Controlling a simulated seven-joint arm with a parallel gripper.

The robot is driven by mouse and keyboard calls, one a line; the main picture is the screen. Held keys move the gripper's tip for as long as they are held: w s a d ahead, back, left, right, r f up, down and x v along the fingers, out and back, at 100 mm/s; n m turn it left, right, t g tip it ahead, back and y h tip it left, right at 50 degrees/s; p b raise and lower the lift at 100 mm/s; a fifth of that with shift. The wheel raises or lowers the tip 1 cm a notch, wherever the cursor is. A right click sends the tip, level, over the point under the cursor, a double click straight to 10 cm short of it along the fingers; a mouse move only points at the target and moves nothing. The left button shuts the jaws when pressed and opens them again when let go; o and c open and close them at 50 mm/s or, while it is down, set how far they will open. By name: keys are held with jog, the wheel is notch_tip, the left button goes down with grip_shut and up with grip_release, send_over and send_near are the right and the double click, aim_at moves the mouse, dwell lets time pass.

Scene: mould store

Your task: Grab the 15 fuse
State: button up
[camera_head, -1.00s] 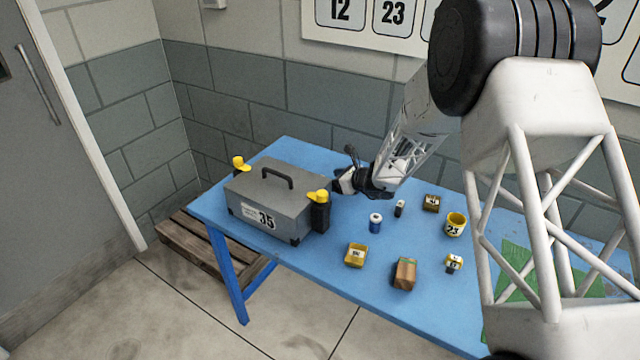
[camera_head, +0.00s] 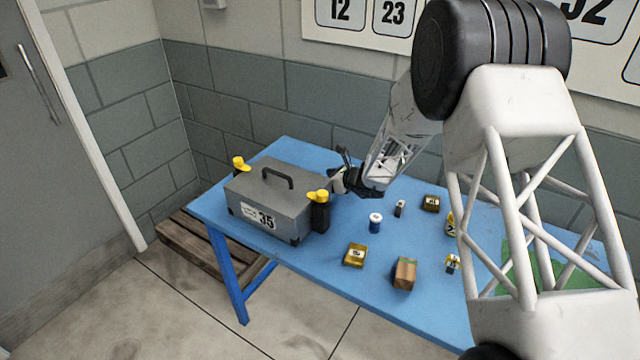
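I cannot read a 15 on any item, so I cannot say for sure which one is the 15 fuse. Small fuse-like pieces on the blue table (camera_head: 300,155) are a blue cylinder with a white top (camera_head: 376,223), a slim black and white piece (camera_head: 399,208) and a small yellow and black piece (camera_head: 452,264). My gripper (camera_head: 340,172) is over the back of the table, just right of the grey toolbox and behind the small items. It is seen small and from the side; whether its fingers are open or shut does not show clearly.
A grey toolbox (camera_head: 265,202) marked 35, with black and yellow latches, stands on the left. A dark yellow box (camera_head: 430,203), a yellow box (camera_head: 355,255), a wooden block (camera_head: 404,273) and a yellow cup (camera_head: 450,226), partly behind my arm, stand around. A wooden pallet (camera_head: 185,250) lies below.

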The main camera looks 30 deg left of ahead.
jog(key=shift+x, duration=2.3)
jog(key=shift+r, duration=0.15)
jog(key=shift+c, duration=0.5)
jog(key=c, duration=0.9)
notch_tip(320, 180, up, 10)
